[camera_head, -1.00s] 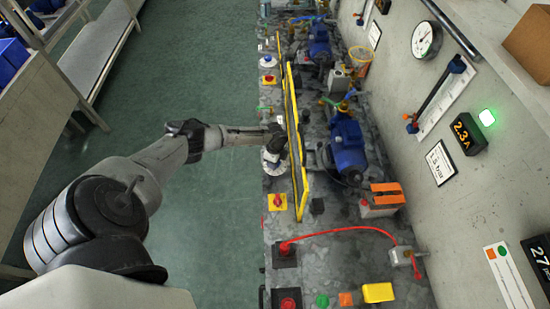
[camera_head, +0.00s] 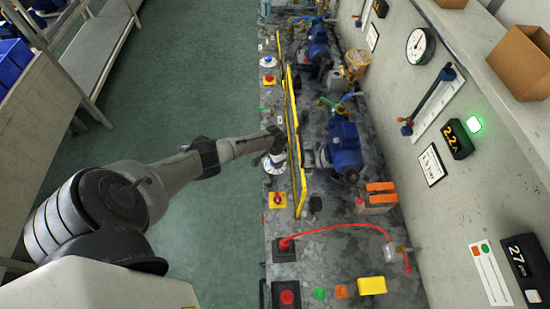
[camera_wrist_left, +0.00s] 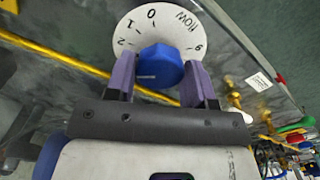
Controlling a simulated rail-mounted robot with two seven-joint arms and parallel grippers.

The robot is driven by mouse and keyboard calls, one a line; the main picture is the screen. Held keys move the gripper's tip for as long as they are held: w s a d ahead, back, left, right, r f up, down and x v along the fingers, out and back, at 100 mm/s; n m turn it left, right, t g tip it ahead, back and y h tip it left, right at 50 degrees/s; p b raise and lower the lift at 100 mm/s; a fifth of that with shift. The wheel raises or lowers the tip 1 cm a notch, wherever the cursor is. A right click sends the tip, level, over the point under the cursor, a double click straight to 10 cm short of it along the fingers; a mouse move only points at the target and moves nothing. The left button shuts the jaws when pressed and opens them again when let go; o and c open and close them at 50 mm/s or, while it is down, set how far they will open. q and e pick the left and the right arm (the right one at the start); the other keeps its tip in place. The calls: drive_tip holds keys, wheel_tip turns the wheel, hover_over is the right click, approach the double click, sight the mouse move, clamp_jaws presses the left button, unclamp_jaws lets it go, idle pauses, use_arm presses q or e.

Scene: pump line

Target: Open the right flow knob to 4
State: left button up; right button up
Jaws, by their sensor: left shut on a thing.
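A white flow dial (camera_head: 268,166) sits on the bench's left side beside the yellow rail, partly hidden under my left gripper (camera_head: 273,146). My right gripper is not in view.
A second white dial (camera_head: 268,61) lies farther back. A yellow rail (camera_head: 293,140) runs close right of my gripper. A blue pump (camera_head: 345,146) stands behind it. A wall display (camera_head: 456,138) reads about 2.2 A.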

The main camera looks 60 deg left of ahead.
use_arm(q)
drive_tip(key=n+p, duration=0.1)
drive_tip(key=n, duration=0.3)
drive_tip(key=shift+r+p, duration=0.1)
drive_tip(key=shift+p, duration=0.2)
drive_tip(key=shift+n+p, duration=0.4)
drive_tip(key=shift+n, duration=1.3)
drive_tip(key=o, duration=0.9)
